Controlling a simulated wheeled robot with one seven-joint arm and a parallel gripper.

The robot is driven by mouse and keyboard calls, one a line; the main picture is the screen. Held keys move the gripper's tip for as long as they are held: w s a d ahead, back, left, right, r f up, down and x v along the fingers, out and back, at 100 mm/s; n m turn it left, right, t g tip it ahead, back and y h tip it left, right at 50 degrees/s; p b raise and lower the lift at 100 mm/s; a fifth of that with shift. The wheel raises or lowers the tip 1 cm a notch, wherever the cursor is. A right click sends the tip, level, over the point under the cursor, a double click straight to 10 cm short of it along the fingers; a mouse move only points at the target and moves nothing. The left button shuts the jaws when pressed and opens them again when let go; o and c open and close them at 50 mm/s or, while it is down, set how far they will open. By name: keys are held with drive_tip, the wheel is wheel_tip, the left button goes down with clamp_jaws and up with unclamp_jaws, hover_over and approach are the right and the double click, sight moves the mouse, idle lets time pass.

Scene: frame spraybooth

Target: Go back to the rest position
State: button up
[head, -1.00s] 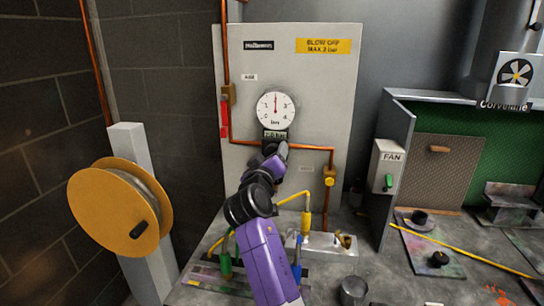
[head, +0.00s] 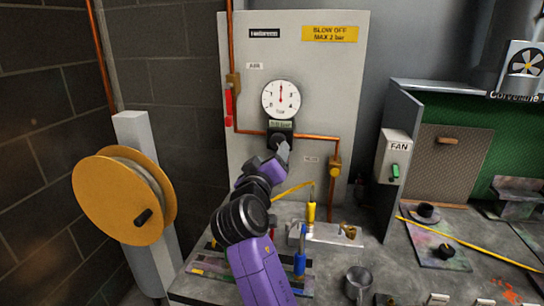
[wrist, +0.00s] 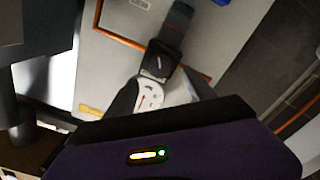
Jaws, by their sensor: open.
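My gripper (head: 283,152) is open and empty in front of the grey panel, at or just below the black regulator knob (head: 279,141). I cannot tell from the head view whether it touches the knob. My purple and black arm reaches up from the bottom of the head view.
A yellow hose reel (head: 122,196) on a white post stands left. On the bench are a yellow-topped fitting (head: 310,212), a blue-handled item (head: 299,264) and a metal cup (head: 357,281). A copper pipe (head: 318,138) crosses the panel. The fan switch box (head: 394,157) is right.

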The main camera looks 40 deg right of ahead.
drive_tip(key=shift+w+r, duration=0.1)
idle(0.3)
drive_tip(key=w+a+r+n+t+y, duration=0.1)
drive_tip(key=w+a+r+t, duration=0.1)
drive_tip(key=a+r+t, duration=0.15)
drive_tip(key=s+a+f+n+t+y, duration=0.55)
drive_tip(key=s+a+f+y, duration=0.45)
drive_tip(key=s+a+f, duration=0.35)
drive_tip(key=s+a+f+m+g+y, duration=0.1)
drive_tip(key=s+f, duration=0.2)
drive_tip(key=s, duration=0.8)
drive_tip(key=s+a+f+m+g+y, duration=0.1)
drive_tip(key=s+f, duration=0.3)
drive_tip(key=s, duration=0.8)
drive_tip(key=s+a+f+m+g+y, duration=0.1)
drive_tip(key=s+a+f+g, duration=0.1)
drive_tip(key=s, duration=0.9)
wheel_tip(320, 180, down, 2)
drive_tip(key=shift+s+a+f+m+g, duration=0.25)
drive_tip(key=shift+s+a+m+g, duration=0.1)
drive_tip(key=shift+g, duration=0.25)
